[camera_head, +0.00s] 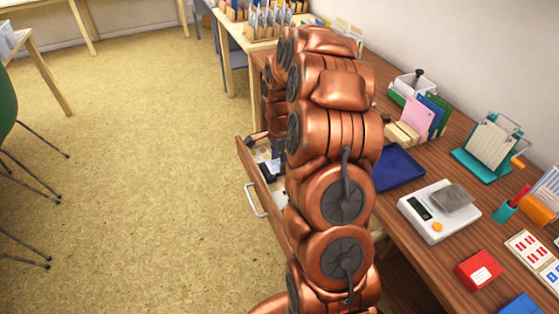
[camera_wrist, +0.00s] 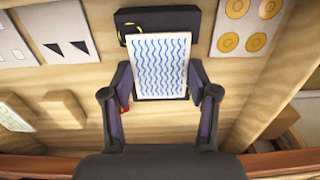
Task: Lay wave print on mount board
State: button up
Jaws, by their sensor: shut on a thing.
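The wave print (camera_wrist: 161,62), a white card with blue wavy lines, is between the two dark fingers of my gripper (camera_wrist: 160,76) in the wrist view. The fingers are shut on its sides. A thin dark edge shows along its lower side. A dark slab (camera_wrist: 132,25) with a yellow mark lies just beyond the print and is partly covered by it; I cannot tell whether it is the mount board. In the head view my copper arm hides most of my gripper, which is at the open drawer (camera_head: 262,190).
A card with yellow discs (camera_wrist: 228,38), a card with dark triangles (camera_wrist: 62,38) and a small wooden block (camera_wrist: 65,112) lie on the pale wood around the print. On the desk are a blue tray (camera_head: 398,168), a white scale (camera_head: 437,212) and a red box (camera_head: 478,270).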

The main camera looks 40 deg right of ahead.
jog(key=shift+f, duration=0.2)
jog(key=o, duration=0.7)
jog(key=shift+o, duration=0.2)
notch_tip(320, 180, up, 12)
jog(key=shift+r, duration=0.25)
jog(key=s+a+r+n, duration=0.3)
jog(key=s+a+n, duration=0.3)
jog(key=a, duration=0.4)
jog(key=s+a+n+g, duration=0.1)
jog(key=s+a+n, duration=0.6)
jog(key=s, duration=0.6)
jog(key=s+a+n+g, duration=0.1)
jog(key=s+a+n, duration=0.6)
jog(key=s, duration=0.6)
jog(key=shift+s+a+f+n+g, duration=0.15)
jog(key=shift+a+f+n+g, duration=0.05)
jog(key=shift+f+n+g, duration=0.25)
